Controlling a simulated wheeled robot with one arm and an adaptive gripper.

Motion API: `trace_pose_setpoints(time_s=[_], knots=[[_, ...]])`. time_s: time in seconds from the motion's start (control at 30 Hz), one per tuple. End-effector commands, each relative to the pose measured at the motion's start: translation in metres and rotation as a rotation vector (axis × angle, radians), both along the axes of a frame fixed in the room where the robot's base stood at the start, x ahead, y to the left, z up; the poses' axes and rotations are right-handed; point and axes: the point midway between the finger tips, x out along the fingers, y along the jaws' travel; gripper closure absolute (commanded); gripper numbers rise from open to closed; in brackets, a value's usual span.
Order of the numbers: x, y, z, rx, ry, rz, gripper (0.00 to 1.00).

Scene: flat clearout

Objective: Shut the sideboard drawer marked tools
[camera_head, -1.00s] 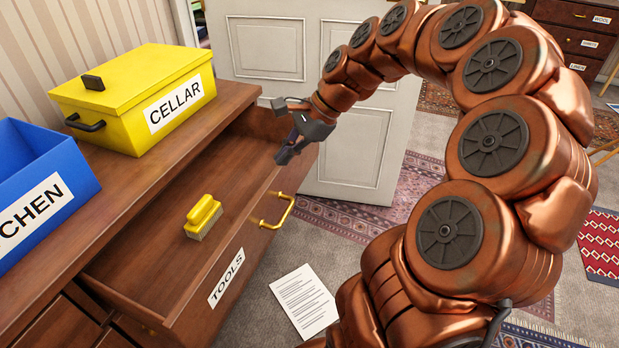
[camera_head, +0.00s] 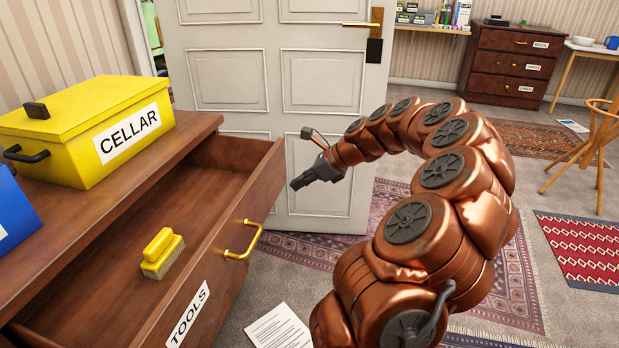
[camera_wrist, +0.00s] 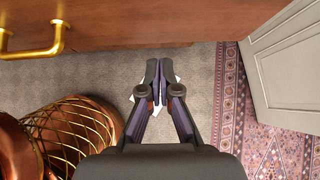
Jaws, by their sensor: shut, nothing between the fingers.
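The sideboard drawer marked TOOLS (camera_head: 205,287) is pulled well out, with its front facing right and a gold handle (camera_head: 243,241) on it. A yellow brush (camera_head: 161,252) lies inside the drawer. My gripper (camera_head: 293,185) is shut and empty, just outside the drawer front near its far end, beyond the handle. In the wrist view the fingertips (camera_wrist: 152,64) are together, pointing toward the drawer front (camera_wrist: 130,22), with a strip of floor showing between. The handle (camera_wrist: 40,42) shows there at the left.
A yellow CELLAR box (camera_head: 85,130) and a blue box (camera_head: 14,210) stand on the sideboard top (camera_head: 85,225). A white door (camera_head: 280,110) stands behind my gripper. A paper sheet (camera_head: 278,328) lies on the floor below the drawer.

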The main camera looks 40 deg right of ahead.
Motion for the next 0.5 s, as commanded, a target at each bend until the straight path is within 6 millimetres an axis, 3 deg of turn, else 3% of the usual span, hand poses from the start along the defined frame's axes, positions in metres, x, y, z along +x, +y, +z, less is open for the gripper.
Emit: trace_pose_setpoints(time_s=[0.2, 0.5], knots=[[0.025, 0.017, -0.027, 0.002, 0.002, 0.006, 1.0], [0.051, 0.032, -0.023, -0.001, 0.0, 0.004, 1.0]])
